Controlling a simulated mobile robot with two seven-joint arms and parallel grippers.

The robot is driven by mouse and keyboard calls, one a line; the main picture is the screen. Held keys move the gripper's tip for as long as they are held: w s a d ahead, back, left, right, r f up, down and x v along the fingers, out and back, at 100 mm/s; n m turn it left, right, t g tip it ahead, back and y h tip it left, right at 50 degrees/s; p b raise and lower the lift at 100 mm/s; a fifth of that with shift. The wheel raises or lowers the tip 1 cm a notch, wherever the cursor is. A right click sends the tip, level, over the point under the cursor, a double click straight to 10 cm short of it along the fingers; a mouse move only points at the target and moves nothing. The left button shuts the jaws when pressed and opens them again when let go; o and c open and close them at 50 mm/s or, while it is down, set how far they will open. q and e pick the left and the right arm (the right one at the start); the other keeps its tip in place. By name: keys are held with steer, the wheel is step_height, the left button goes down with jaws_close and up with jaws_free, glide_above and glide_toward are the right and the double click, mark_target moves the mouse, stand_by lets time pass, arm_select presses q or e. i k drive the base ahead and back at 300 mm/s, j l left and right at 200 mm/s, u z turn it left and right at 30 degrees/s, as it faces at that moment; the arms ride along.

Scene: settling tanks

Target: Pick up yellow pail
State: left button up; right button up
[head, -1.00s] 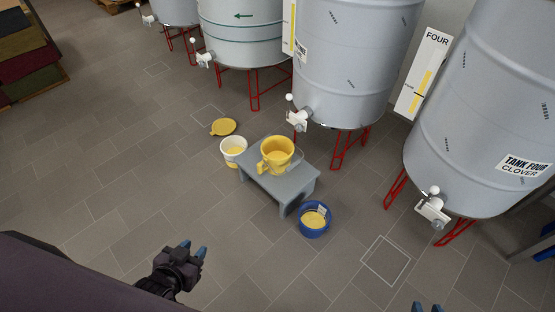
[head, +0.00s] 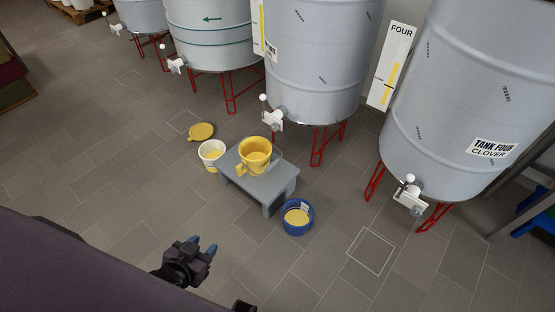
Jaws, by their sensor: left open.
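The yellow pail (head: 256,161) stands upright on a low grey stool (head: 263,187) in the middle of the head view. It has a spout-like part on its left side and yellow contents showing inside. My left gripper (head: 204,246) is open and empty, below and to the left of the stool in the picture, well apart from the pail.
A blue pail (head: 297,218) stands at right. Grey tanks (head: 318,70) on red legs line the back. Floor in front is clear.

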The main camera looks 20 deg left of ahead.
mark_target(255, 151)
steer(key=j+z, duration=0.1)
steer(key=z, duration=0.3)
steer(key=j+z, duration=0.1)
steer(key=z, duration=0.35)
steer(key=j+z, duration=0.1)
steer(key=z, duration=0.3)
steer(key=j+z, duration=0.4)
steer(key=k+j+z, duration=0.15)
steer(key=j+z, duration=0.2)
steer(key=k+j+z, duration=0.25)
steer(key=j, duration=0.15)
steer(key=k+j+z, duration=0.6)
steer(key=k+j, duration=0.2)
steer(key=j, duration=0.15)
steer(key=k+j, duration=1.2)
steer(key=k, duration=0.15)
steer(key=j+z, duration=0.05)
steer(key=j, duration=0.05)
